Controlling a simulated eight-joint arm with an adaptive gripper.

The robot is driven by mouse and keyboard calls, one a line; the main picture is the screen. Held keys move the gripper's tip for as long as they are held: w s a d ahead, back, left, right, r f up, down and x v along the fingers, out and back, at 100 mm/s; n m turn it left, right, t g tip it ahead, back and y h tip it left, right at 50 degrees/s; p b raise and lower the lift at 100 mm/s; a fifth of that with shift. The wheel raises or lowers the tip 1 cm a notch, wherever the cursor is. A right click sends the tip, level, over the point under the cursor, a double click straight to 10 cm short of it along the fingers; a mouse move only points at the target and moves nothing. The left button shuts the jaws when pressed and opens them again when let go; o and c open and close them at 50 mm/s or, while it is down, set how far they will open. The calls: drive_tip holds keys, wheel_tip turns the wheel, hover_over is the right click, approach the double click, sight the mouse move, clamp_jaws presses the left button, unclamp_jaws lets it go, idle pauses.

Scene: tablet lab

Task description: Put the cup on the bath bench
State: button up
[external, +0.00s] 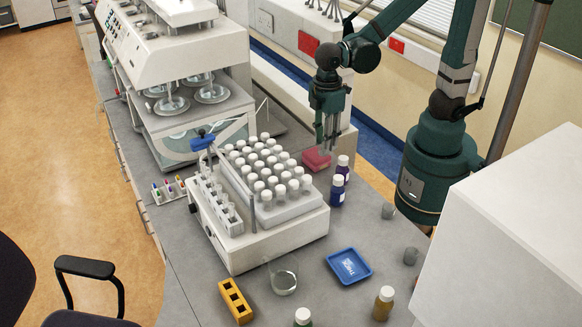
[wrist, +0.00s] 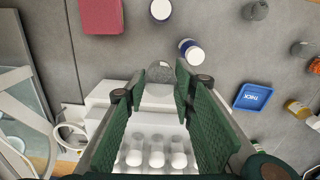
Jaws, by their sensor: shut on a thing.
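My gripper (external: 327,147) hangs with its fingers down, above the counter just behind the bath bench. In the wrist view its green fingers (wrist: 161,78) are shut on a small pale grey cup (wrist: 160,73), seen from above and partly hidden between the fingertips. In the external view the held cup is hard to make out. The bath bench (external: 250,250) is a white box unit bearing a rack of white-capped vials (external: 268,168). It also shows in the wrist view (wrist: 103,92), beneath the fingers. The gripper is above and beyond its back edge.
A red box (external: 316,158) and blue white-capped bottles (external: 337,190) stand close behind the bench. Grey cups (external: 388,211), a blue tray (external: 348,266), a glass beaker (external: 283,275) and a yellow rack (external: 236,301) are nearby. A large white machine (external: 180,55) stands left.

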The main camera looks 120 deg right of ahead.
drive_tip(key=w+d+f+m+p, duration=0.1)
drive_tip(key=w+d+m, duration=0.15)
drive_tip(key=d, duration=0.75)
drive_tip(key=w+d+m, duration=0.2)
drive_tip(key=d+m, duration=0.2)
drive_tip(key=d, duration=0.6)
drive_tip(key=w+d+f+m+p, duration=0.1)
drive_tip(key=w+d+m, duration=0.15)
drive_tip(key=d, duration=0.85)
drive_tip(key=shift+m, duration=0.4)
drive_tip(key=shift+s+a+f, duration=0.1)
drive_tip(key=shift+s+f, duration=0.05)
drive_tip(key=shift+f, duration=1.15)
drive_tip(key=shift+s+a+f, duration=0.1)
drive_tip(key=shift+s+f, duration=0.05)
drive_tip(key=shift+f, duration=1.15)
drive_tip(key=shift+f, duration=2.95)
drive_tip(key=shift+f, duration=2.1)
drive_tip(key=shift+f+b, duration=0.15)
drive_tip(key=shift+b, duration=0.2)
